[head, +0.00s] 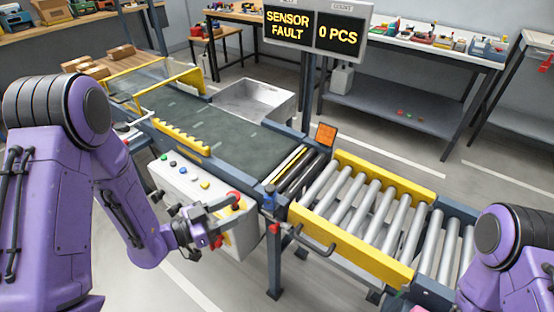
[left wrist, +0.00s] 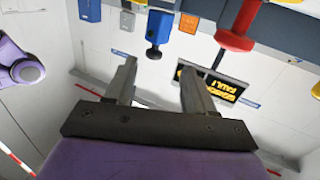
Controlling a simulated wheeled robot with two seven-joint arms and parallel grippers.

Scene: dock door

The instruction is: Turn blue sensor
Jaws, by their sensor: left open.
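The blue sensor (head: 268,196) is a small upright blue piece at the near edge of the conveyor, where the dark belt meets the rollers.
A red knob piece (left wrist: 236,38) hangs near the right finger in the left wrist view. The white control box (head: 190,190) carries coloured buttons. A black handle (head: 315,243) sticks out by the yellow roller guard (head: 350,245). A display (head: 315,28) reads SENSOR FAULT, 0 PCS.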

